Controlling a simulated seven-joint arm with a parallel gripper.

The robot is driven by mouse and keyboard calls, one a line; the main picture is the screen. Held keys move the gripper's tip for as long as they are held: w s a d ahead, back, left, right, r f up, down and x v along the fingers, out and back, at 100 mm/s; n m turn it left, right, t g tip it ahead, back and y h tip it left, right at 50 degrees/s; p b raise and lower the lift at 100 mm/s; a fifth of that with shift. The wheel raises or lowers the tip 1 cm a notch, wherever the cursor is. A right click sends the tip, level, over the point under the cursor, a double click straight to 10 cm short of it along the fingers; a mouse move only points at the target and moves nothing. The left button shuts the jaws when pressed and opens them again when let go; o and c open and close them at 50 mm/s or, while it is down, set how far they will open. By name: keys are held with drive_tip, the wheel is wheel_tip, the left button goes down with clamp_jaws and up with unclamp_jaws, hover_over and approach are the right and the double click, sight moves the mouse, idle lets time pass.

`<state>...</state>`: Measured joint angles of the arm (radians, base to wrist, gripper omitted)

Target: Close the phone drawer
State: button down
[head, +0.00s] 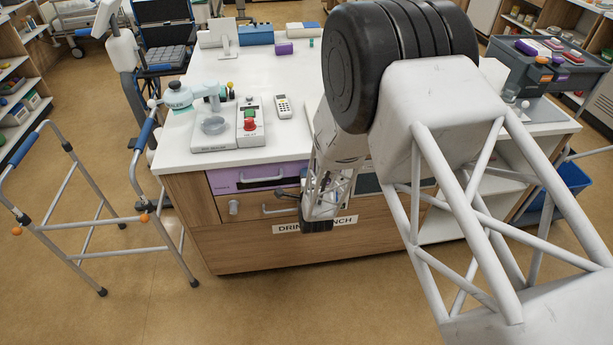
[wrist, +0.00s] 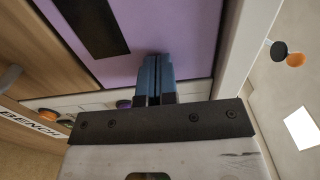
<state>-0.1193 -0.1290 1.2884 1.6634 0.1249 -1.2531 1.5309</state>
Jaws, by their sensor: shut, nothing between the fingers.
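A purple drawer front (head: 230,179) with a pale handle and a dark strip is at the upper left of the bench's front in the head view. Its lettering is too small to read. The purple panel (wrist: 175,25) also fills the upper middle of the wrist view, with a black rectangle on it. I cannot tell how far the drawer stands out. My gripper (head: 280,195) is low in front of the bench, beside the drawers. In the wrist view its blue fingers (wrist: 155,68) are together and empty, with their tips at or very near the purple panel; contact is unclear.
A wooden drawer (head: 255,208) with a handle and a round knob sits just below, above a bench sign (head: 292,226). The white bench top (head: 290,75) carries a device with a red button (head: 250,123) and a keypad handset (head: 283,106). A walking frame (head: 90,252) stands at left.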

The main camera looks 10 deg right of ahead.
drive_tip(key=shift+w, duration=0.2)
drive_tip(key=s, duration=1.4)
drive_tip(key=shift+s, duration=0.25)
idle(0.3)
wheel_tip(320, 180, up, 20)
drive_tip(key=d+f+n+g, duration=0.1)
drive_tip(key=d+n+g, duration=0.1)
drive_tip(key=n+g, duration=0.55)
drive_tip(key=s+d+r+n+g, duration=0.1)
drive_tip(key=s+r+n+g, duration=0.1)
drive_tip(key=s+r, duration=0.4)
drive_tip(key=s+d+r+n+g, duration=0.2)
drive_tip(key=s+r+n, duration=0.3)
drive_tip(key=s, duration=0.6)
drive_tip(key=s+d+r+n+g, duration=0.1)
drive_tip(key=s+r+n+g, duration=0.2)
drive_tip(key=s+r, duration=0.3)
drive_tip(key=s+g, duration=0.1)
drive_tip(key=s, duration=0.2)
drive_tip(key=shift+s+d+r, duration=0.2)
drive_tip(key=shift+d+r, duration=0.1)
drive_tip(key=shift+d, duration=0.05)
